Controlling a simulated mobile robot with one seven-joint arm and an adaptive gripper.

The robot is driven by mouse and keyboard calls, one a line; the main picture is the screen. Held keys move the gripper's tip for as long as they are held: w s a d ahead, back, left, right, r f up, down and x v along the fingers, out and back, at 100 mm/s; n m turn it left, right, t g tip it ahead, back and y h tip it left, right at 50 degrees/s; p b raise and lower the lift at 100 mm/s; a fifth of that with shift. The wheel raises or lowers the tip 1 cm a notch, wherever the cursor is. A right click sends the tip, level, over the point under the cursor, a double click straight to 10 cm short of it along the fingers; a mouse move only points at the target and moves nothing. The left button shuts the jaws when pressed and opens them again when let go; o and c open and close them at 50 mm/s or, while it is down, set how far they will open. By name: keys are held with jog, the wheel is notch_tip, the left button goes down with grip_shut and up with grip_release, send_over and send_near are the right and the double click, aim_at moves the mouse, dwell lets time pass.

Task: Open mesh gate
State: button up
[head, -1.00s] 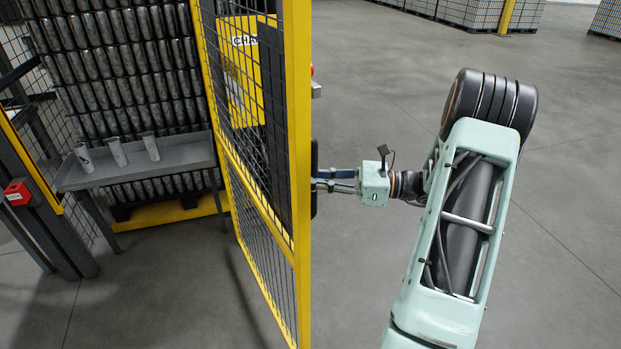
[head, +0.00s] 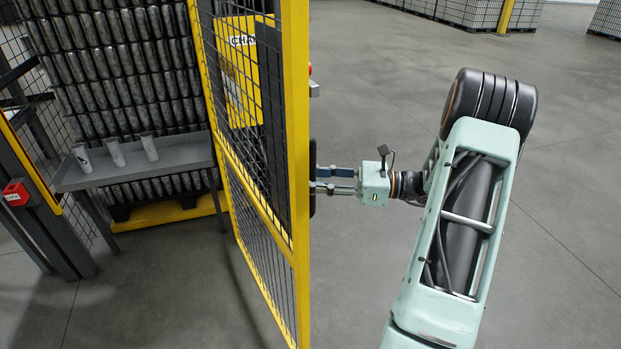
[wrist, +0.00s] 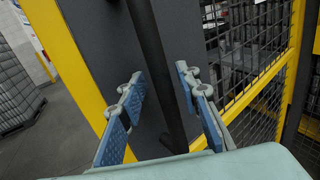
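The mesh gate (head: 297,130), a yellow frame with dark wire mesh, stands swung out from the cell, with its edge toward me in the head view. Its dark upright handle (head: 313,155) is on the right side of the frame. In the wrist view the handle (wrist: 150,45) runs as a black bar between my gripper's fingers. My gripper (head: 317,179) is open, level with the handle. Its blue-padded fingers (wrist: 160,80) lie on either side of the bar, with gaps visible. The fingertips partly overlap the handle in the head view.
Inside the cell a grey table (head: 180,161) holds three metal cans, before a tall stack of dark cans (head: 120,60). A red switch box (head: 16,193) is on the left post. Floor to the right is clear; wrapped pallets (head: 465,12) stand far back.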

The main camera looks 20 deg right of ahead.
jog(key=shift+d, duration=0.1)
jog(key=v, duration=1.1)
jog(key=shift+s+d, duration=0.2)
jog(key=shift+d, duration=0.15)
